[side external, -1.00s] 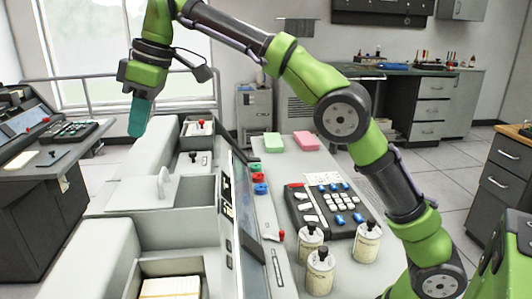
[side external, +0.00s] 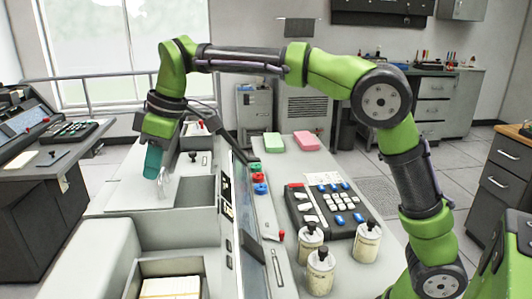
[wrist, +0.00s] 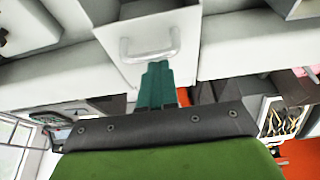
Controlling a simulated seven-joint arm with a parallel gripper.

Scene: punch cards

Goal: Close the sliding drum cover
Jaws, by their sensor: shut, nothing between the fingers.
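The sliding drum cover (side external: 130,195) is a flat white plate on top of the light grey machine, left of centre in the side external view. A pale upright handle (side external: 163,184) stands on it near its right part. The handle (wrist: 150,52) also shows as a U-shaped bar at the top of the wrist view. My gripper (side external: 152,174) has teal fingers pressed together and holds nothing. Its tips are right beside the handle, just left of it in the side view; I cannot tell if they touch. The fingertips (wrist: 158,66) partly overlap the handle's edge in the wrist view.
An open recess with a small black-knobbed lever (side external: 192,156) lies behind the cover. A bin with a stack of cards (side external: 170,287) is in front. A screen panel (side external: 246,205) rises on the right, with a keypad (side external: 328,208) and several labelled canisters (side external: 320,270) beyond.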

